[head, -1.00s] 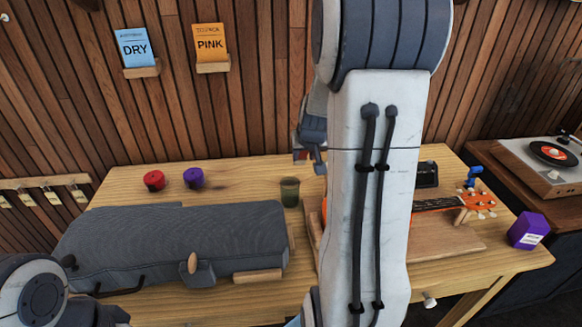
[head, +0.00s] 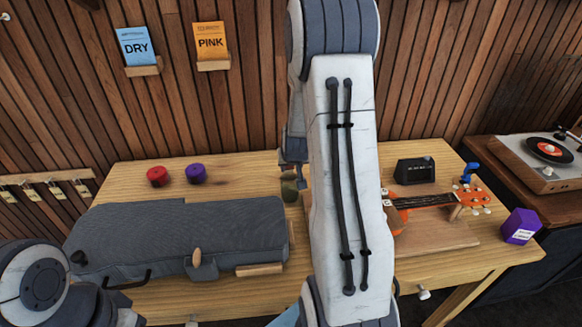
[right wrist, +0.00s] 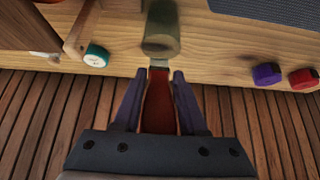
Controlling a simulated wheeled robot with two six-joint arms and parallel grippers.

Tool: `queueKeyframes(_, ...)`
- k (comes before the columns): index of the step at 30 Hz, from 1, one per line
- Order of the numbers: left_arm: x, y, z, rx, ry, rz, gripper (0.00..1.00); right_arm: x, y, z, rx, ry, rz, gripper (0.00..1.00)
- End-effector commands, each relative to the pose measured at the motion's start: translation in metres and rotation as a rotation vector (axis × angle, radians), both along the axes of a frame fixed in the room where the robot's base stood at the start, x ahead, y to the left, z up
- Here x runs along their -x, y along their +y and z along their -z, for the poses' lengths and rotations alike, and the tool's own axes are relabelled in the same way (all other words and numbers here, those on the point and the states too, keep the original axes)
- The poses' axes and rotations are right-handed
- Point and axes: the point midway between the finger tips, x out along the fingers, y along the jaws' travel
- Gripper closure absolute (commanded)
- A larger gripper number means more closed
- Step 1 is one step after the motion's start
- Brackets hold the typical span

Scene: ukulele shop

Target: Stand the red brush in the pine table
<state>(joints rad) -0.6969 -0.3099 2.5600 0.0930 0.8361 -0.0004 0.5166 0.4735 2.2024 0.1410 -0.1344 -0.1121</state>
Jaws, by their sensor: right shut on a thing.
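The red brush (right wrist: 160,105) is in my right gripper (right wrist: 158,78), which is shut on it, one finger on each side. Its far end meets the near edge of the olive-green cup (right wrist: 162,30) in the right wrist view; I cannot tell whether it is inside or only in front of it. In the head view my right gripper (head: 292,172) is just above and behind the cup (head: 289,189), and the brush cannot be made out there. The cup stands on the pine table (head: 245,168). My left gripper is out of view.
A grey case (head: 150,235) fills the table's left front. Red (head: 157,176) and purple (head: 196,173) round items stand behind it. An orange ukulele (head: 470,196) lies on a wooden board at right, near a purple box (head: 520,226). The slatted wall is close behind.

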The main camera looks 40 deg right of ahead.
Motion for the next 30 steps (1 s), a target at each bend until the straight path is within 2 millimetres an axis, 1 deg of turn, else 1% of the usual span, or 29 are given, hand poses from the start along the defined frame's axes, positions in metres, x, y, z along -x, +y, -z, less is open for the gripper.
queueKeyframes(7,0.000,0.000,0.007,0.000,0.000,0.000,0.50,0.000,0.000,0.008,0.000,0.000,0.000,1.00)
queueKeyframes(8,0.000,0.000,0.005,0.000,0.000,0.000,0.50,0.000,0.000,0.006,0.000,0.000,0.000,0.47)
queueKeyframes(9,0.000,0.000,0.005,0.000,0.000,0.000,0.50,0.000,0.000,0.006,0.000,0.000,0.000,0.32)
queueKeyframes(10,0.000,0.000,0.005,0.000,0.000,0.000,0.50,0.000,0.000,0.006,0.000,0.000,0.000,0.29)
queueKeyframes(20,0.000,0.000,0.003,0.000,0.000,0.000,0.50,0.000,0.000,0.003,0.000,0.000,0.000,0.29)
queueKeyframes(23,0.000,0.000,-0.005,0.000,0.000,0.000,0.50,0.000,0.000,-0.005,0.000,0.000,0.000,0.29)
queueKeyframes(24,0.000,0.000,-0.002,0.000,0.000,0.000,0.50,0.003,0.002,-0.008,0.002,-0.003,0.000,0.29)
queueKeyframes(26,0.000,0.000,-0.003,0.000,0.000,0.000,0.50,0.008,0.005,-0.018,0.002,-0.003,0.000,0.29)
queueKeyframes(30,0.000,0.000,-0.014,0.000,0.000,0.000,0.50,0.024,0.015,-0.046,0.002,-0.003,0.000,0.29)
